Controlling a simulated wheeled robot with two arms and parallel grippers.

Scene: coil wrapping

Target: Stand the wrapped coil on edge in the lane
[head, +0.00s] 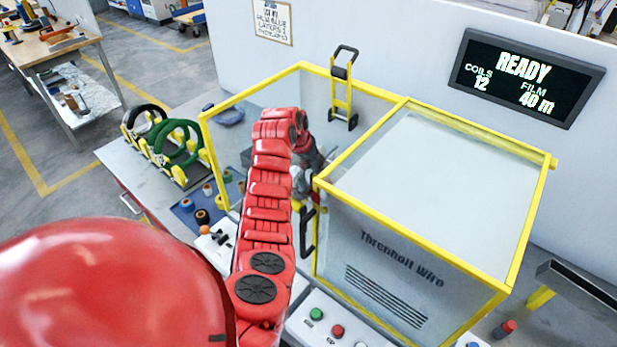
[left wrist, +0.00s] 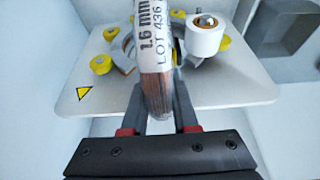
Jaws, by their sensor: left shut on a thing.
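My left gripper (left wrist: 158,112) is shut on the coil (left wrist: 154,80), which shows edge-on between its fingers in the left wrist view. The coil has a copper-brown edge and a pale covering with the print "1.6 mm" and "LOT 436". In the head view my left arm reaches into the yellow-framed wrapping machine (head: 432,170), and its fingertips and the coil are hidden there. A yellow rack (head: 178,174) with black and green coils standing on edge is at the left; I cannot tell which place in it is the lane. My right gripper is not in view.
Behind the coil are a white plate (left wrist: 243,92), yellow rollers (left wrist: 101,65) and a white film roll (left wrist: 206,36). A blue mat (head: 187,212) with small spools lies left of the machine. Buttons (head: 337,331) are in front. A sign (head: 525,78) reads READY.

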